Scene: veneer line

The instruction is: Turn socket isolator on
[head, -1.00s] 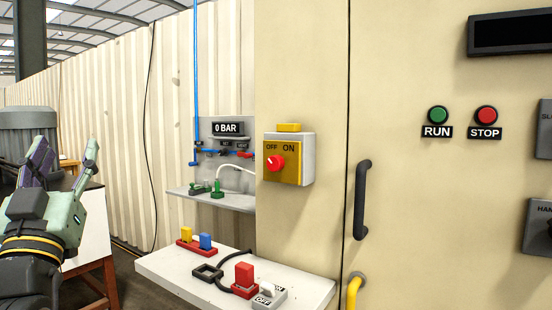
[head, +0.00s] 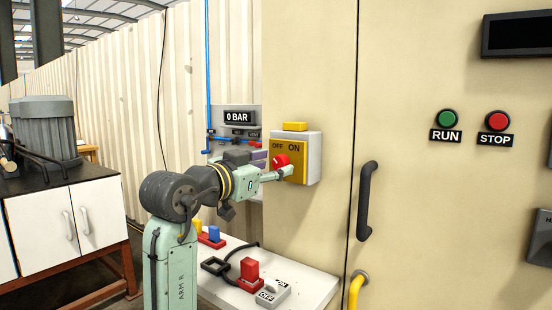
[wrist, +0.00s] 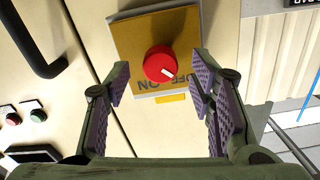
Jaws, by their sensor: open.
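A red rotary knob (head: 280,160) sits on a yellow plate (head: 301,165) marked OFF and ON, on a grey box on the cabinet front. In the wrist view the knob (wrist: 160,64) shows a white mark pointing toward the OFF side. My gripper (head: 276,167) is open at the knob. In the wrist view its purple-padded fingers (wrist: 160,80) stand either side of the knob, with a gap on both sides. A grey switch (head: 272,293) labelled ON and OFF lies on the white bench beside a red block (head: 250,271); its lever position is unclear.
The cabinet has a dark door handle (head: 366,200), a green RUN button (head: 447,119) and a red STOP button (head: 498,121). A yellow pipe (head: 354,292) stands near the bench (head: 318,290). A 0 BAR display (head: 238,117) hangs behind my arm.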

